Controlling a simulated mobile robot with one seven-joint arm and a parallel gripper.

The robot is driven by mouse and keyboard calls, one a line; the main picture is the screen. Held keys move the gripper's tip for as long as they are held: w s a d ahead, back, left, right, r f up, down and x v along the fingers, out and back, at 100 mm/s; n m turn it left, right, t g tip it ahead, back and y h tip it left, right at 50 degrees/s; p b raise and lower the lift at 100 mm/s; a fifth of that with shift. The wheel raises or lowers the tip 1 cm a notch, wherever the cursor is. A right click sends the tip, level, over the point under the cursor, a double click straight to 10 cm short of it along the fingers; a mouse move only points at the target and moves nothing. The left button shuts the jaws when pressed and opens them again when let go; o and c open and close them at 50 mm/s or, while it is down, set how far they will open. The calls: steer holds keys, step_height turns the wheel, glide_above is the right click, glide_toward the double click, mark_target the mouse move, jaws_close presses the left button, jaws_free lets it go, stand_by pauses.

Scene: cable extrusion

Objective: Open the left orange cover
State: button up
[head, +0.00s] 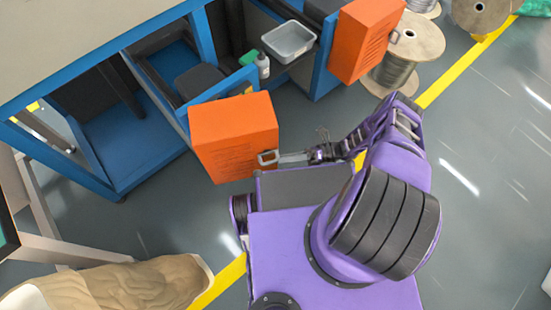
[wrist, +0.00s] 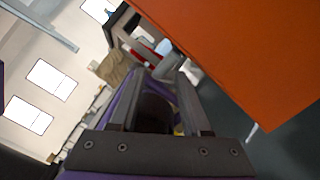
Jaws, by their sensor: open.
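The left orange cover (head: 235,135) is a box-like panel with slots, on a blue frame at the machine's front. It stands out from the machine at an angle, and open interior shows behind it. My gripper (head: 284,158) is at the right of this handle, very close; contact cannot be told. In the wrist view, my gripper (wrist: 160,76) has its two fingers apart with nothing clearly between them. The orange cover (wrist: 245,50) fills the upper right there, beside the fingers.
A right orange cover (head: 365,40) stands out from the blue machine (head: 75,165). Between the covers are a metal tray (head: 289,41) and a white bottle (head: 263,66). Cable spools (head: 412,38) stand at the upper right. Floor (head: 480,130) on the right is mostly clear.

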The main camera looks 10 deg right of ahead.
steer(key=d, duration=0.8)
steer(key=shift+w+d+f, duration=0.15)
steer(key=shift+w+f, duration=0.05)
steer(key=shift+w, duration=0.05)
